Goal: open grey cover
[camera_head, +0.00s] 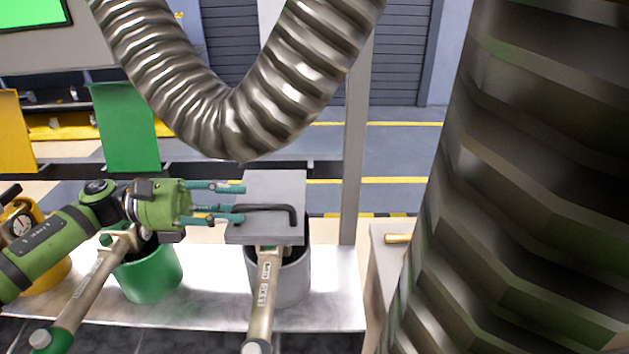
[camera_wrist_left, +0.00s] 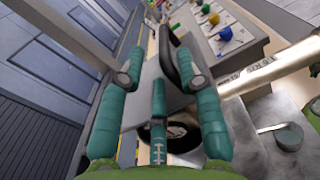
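The grey cover (camera_head: 275,188) is a flat plate over the grey pot (camera_head: 292,283) in the head view. A dark gap shows below its right edge; I cannot tell how far it is raised. A black bar handle (camera_head: 268,210) sits on it near the front edge. My left gripper (camera_head: 242,203) comes from the left, fingers apart, with its fingertips at the handle's left end. In the left wrist view the gripper (camera_wrist_left: 159,82) has spread fingers over the cover (camera_wrist_left: 141,98), with the handle (camera_wrist_left: 167,52) rising beyond the middle finger. I cannot tell whether they touch. My right gripper is not visible.
A green pot (camera_head: 152,277) and its upright green cover (camera_head: 125,128) stand left, with a yellow cover (camera_head: 14,132) farther left. A metal tube (camera_head: 263,300) juts forward from the grey pot. Ribbed hoses (camera_head: 230,115) hang above and at the right. A post (camera_head: 353,170) stands right.

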